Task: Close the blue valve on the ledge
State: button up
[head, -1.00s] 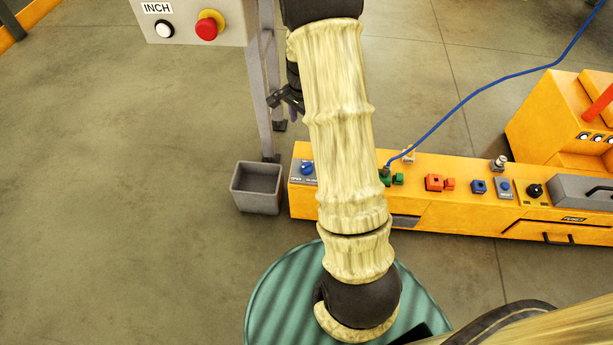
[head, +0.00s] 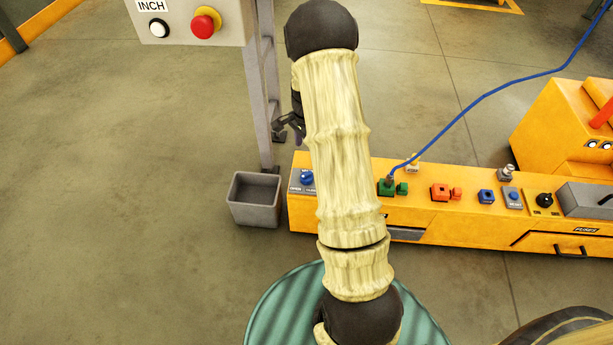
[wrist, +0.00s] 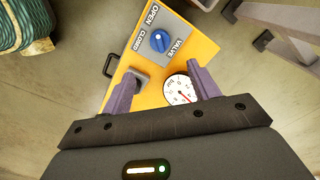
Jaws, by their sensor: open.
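The blue valve (head: 307,178) is a round knob on a grey plate at the left end of the yellow ledge (head: 340,222). In the wrist view the blue valve (wrist: 159,41) sits beyond the fingertips, with a white mark on it and OPEN, CLOSED and VALVE printed around it. My gripper (wrist: 162,76) is open and empty, its purple fingers apart and short of the knob. In the head view my gripper (head: 288,130) hangs above and behind the valve, partly hidden by my forearm.
A dial gauge (wrist: 179,91) lies between the fingers on the ledge. A grey bin (head: 255,200) stands on the floor left of the ledge. A post (head: 262,110) carries a button box (head: 190,22). Green connectors with a blue cable (head: 450,125) are right of my arm.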

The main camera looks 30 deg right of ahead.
aim_at(307, 177)
notch_tip(307, 177, down, 13)
jog(key=b, duration=0.6)
jog(key=shift+f, duration=0.2)
jog(key=c, duration=1)
